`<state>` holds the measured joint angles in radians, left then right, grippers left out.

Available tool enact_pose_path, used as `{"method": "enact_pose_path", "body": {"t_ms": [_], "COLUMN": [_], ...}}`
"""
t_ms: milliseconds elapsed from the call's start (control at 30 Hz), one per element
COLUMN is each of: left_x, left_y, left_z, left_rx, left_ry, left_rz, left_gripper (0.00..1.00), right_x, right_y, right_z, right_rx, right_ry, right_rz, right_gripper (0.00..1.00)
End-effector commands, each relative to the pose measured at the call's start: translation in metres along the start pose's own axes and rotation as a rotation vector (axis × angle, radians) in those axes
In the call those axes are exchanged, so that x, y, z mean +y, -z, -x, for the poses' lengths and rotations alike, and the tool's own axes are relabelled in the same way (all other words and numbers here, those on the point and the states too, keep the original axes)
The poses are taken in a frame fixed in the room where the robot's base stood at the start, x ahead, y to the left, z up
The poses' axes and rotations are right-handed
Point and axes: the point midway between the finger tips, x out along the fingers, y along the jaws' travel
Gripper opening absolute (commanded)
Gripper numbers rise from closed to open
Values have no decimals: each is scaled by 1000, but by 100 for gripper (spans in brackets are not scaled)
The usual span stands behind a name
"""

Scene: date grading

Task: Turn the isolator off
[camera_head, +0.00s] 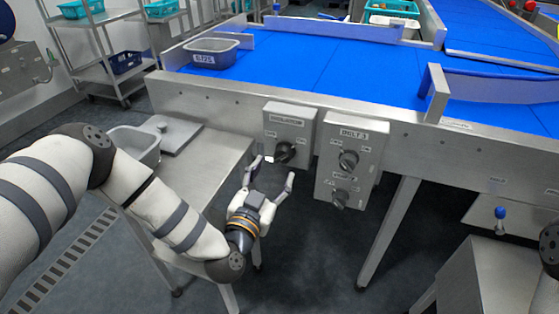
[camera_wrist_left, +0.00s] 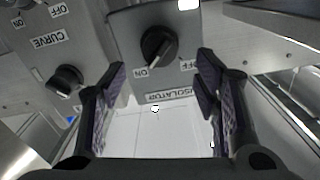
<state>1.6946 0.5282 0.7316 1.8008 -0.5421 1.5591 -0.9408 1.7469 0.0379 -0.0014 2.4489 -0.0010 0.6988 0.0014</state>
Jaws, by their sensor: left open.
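The isolator box (camera_head: 289,125) is grey and hangs on the front of the conveyor frame, with a black rotary knob (camera_head: 285,152). The left wrist view shows the same knob (camera_wrist_left: 158,46) upside down, with ON and OFF labels beside it. Its pale pointer line appears to lean toward the ON label (camera_wrist_left: 141,72). My left gripper (camera_head: 272,172) is open and empty, just below and in front of the knob. In the left wrist view the fingers (camera_wrist_left: 160,78) stand either side of the knob's line, apart from it. My right gripper is not in view.
The Belt 3 and Curve box (camera_head: 352,160) with two black knobs hangs close to the right. A steel side table (camera_head: 190,185) with a grey tub (camera_head: 136,147) stands to the left. The blue belt (camera_head: 300,65) runs above, carrying a grey crate (camera_head: 211,53).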

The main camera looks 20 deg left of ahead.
Motion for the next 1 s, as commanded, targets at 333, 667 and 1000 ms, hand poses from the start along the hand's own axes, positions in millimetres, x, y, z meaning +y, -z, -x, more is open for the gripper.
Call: {"method": "enact_pose_path", "body": {"t_ms": [333,667,1000], "left_x": [1,1,1], "left_y": [-2,0,-1], "left_z": [-48,-49,-49], "left_rx": [-3,-2,-2], "left_ry": [-2,-3,-3], "left_rz": [1,1,10], "left_gripper": [56,33,8], "right_x": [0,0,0], "right_y": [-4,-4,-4], "right_z": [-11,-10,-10], "right_rx": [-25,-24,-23], "right_ry": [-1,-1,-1], "right_rz": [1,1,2], "right_gripper": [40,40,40]}}
